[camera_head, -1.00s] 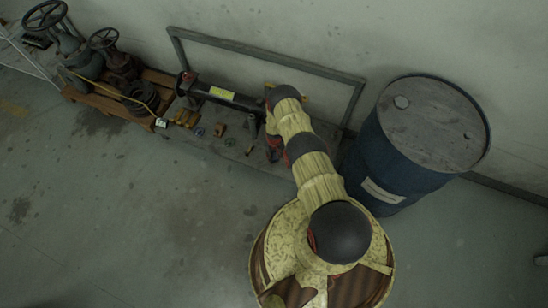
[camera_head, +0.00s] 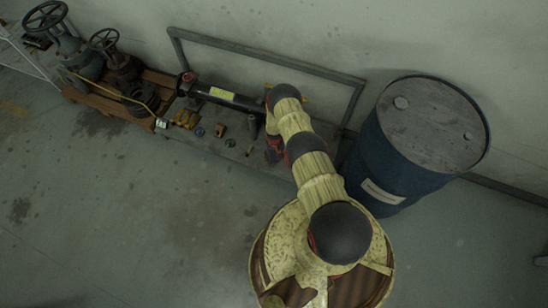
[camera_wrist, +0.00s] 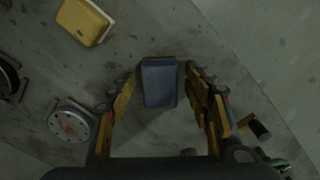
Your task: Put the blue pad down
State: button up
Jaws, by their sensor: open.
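The blue pad (camera_wrist: 158,84) shows in the wrist view as a small grey-blue block between my fingers. It appears to rest on the grey platform (camera_wrist: 135,42), though its underside is hidden. My gripper (camera_wrist: 159,75) is open, with one finger on each side of the pad and narrow gaps showing between pad and fingers. In the head view my arm covers most of the gripper, and I cannot make out the pad there.
In the wrist view a yellow block (camera_wrist: 82,22) lies upper left and a round pale disc (camera_wrist: 71,126) lower left. The head view shows a pipe with a yellow label (camera_head: 222,94), valves (camera_head: 78,55) on a pallet, and a blue drum (camera_head: 395,155) at right.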

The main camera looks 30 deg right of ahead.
notch_tip(320, 180, up, 11)
jog(key=p, duration=0.4)
notch_tip(320, 180, up, 12)
send_over(274, 156)
jog(key=w, duration=0.6)
jog(key=w+a+r+t, duration=0.1)
jog(key=w+r, duration=0.3)
jog(key=r, duration=1)
jog(key=s+a+r+t, duration=0.1)
jog(key=a+r, duration=0.2)
jog(key=r, duration=1.1)
jog(key=s+a+r+t, duration=0.1)
jog(key=a+r, duration=0.1)
jog(key=r, duration=1.1)
jog(key=s+a+r+n+t, duration=0.1)
jog(key=s+a+r, duration=0.2)
jog(key=s+r, duration=0.6)
jog(key=s+a+r, duration=0.3)
jog(key=s+r, duration=0.3)
jog(key=r, duration=0.6)
jog(key=s+a+r, duration=0.2)
jog(key=s+r, duration=0.1)
jog(key=s, duration=0.7)
jog(key=s+a+r+t, duration=0.1)
jog(key=s+a+r, duration=0.1)
jog(key=s, duration=0.8)
jog(key=shift+s+a+r+t, duration=0.3)
jog(key=shift+s+r, duration=0.1)
jog(key=shift+r, duration=0.2)
